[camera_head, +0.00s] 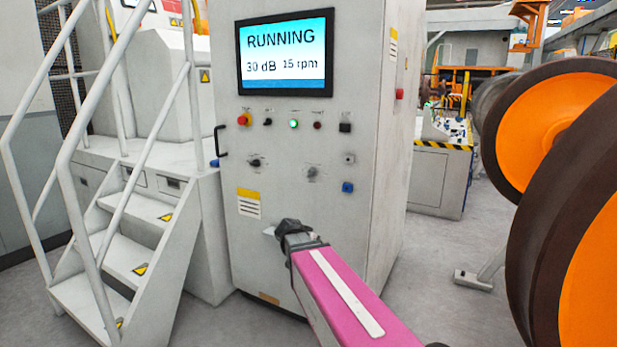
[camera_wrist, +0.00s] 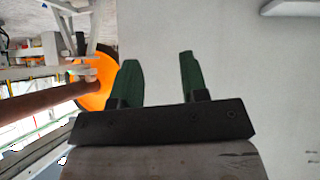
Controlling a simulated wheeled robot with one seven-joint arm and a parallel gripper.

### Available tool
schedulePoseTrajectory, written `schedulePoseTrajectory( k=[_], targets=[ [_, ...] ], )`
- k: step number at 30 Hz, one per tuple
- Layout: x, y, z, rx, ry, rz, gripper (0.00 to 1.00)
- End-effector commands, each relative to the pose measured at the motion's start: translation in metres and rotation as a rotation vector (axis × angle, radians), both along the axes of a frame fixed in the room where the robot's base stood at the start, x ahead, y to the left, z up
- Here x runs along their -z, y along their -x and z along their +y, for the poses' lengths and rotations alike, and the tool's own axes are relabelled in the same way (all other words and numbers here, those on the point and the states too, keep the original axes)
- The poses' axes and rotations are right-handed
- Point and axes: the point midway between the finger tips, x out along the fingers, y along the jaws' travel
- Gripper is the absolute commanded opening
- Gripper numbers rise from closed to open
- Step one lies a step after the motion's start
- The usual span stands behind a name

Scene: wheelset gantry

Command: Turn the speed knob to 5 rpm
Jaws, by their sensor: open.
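A grey control cabinet (camera_head: 290,240) stands ahead. Its screen (camera_head: 286,52) reads RUNNING, 30 dB and 15 rpm. No knob shows in the wrist view.
A red button (camera_head: 243,119), a lit green lamp (camera_head: 294,124) and a blue socket (camera_head: 347,187) share the panel. White stairs with railings (camera_head: 120,265) stand at left. Large orange and brown wheels (camera_head: 555,120) stand close at right. Some grey floor shows between.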

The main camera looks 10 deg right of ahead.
Motion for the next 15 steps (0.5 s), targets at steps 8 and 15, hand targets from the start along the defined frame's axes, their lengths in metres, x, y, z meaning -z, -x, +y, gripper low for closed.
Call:
schedulePoseTrajectory(
  k=[8,15],
  targets=[
    [-0.123,-0.078,0.018,0.096,0.067,-0.569,0.40],
    [-0.194,-0.108,0.040,0.075,0.043,-0.884,0.40]
  ],
)
